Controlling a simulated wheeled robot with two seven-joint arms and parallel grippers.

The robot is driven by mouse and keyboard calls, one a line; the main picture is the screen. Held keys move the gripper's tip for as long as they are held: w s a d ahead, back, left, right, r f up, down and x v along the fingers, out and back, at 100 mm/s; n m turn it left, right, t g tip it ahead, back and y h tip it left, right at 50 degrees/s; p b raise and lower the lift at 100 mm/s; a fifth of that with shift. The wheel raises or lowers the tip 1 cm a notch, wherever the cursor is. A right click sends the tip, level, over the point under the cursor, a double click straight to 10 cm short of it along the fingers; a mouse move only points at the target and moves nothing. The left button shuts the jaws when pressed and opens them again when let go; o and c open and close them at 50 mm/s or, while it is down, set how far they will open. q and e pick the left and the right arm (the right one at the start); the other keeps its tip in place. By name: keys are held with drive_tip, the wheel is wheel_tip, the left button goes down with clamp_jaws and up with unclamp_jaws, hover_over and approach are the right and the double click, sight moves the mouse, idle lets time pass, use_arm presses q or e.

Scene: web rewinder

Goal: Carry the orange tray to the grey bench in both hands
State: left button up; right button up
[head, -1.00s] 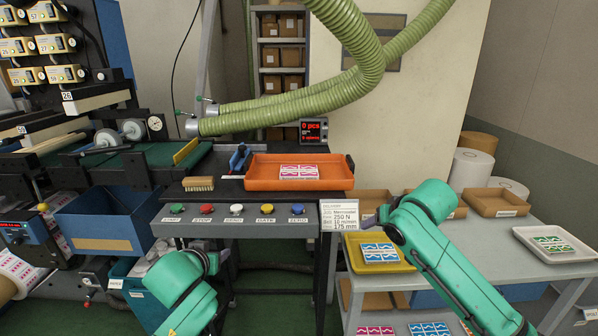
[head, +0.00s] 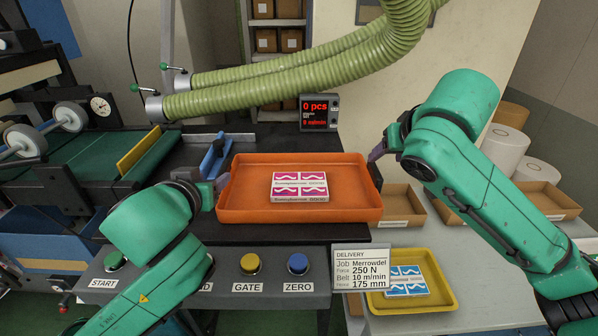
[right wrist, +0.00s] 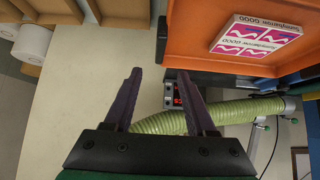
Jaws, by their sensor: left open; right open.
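The orange tray (head: 350,206) sits on the dark top of the machine, with a white-and-pink stack of printed labels (head: 300,187) in it. A dark handle (head: 375,176) shows at its right end. My left gripper (head: 219,184) is at the tray's left end; the handle there is hidden. My right gripper (head: 376,154) is open by the right end. In the right wrist view its two fingers (right wrist: 160,76) point towards the dark handle (right wrist: 159,38), with a gap left. The grey bench (head: 480,262) stands to the right.
On the bench are a yellow tray (head: 447,299) with blue labels and several brown trays (head: 399,205). A green hose (head: 300,84) hangs behind the orange tray. A delivery sign (head: 361,270) and a row of buttons (head: 250,263) are in front.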

sight(226, 168)
use_arm(q)
drive_tip(key=x, duration=1.2)
drive_tip(key=shift+w+f, duration=0.1)
drive_tip(key=shift+w, duration=0.2)
use_arm(e)
drive_tip(key=x, duration=1.2)
drive_tip(key=shift+f, duration=0.5)
use_arm(q)
drive_tip(key=shift+s, duration=0.2)
use_arm(e)
drive_tip(key=shift+s+r, duration=0.1)
drive_tip(key=shift+s, duration=0.05)
use_arm(q)
drive_tip(key=shift+s, duration=0.1)
clamp_jaws()
use_arm(e)
drive_tip(key=shift+s+r, duration=0.1)
clamp_jaws()
use_arm(q)
drive_tip(key=shift+a, duration=0.1)
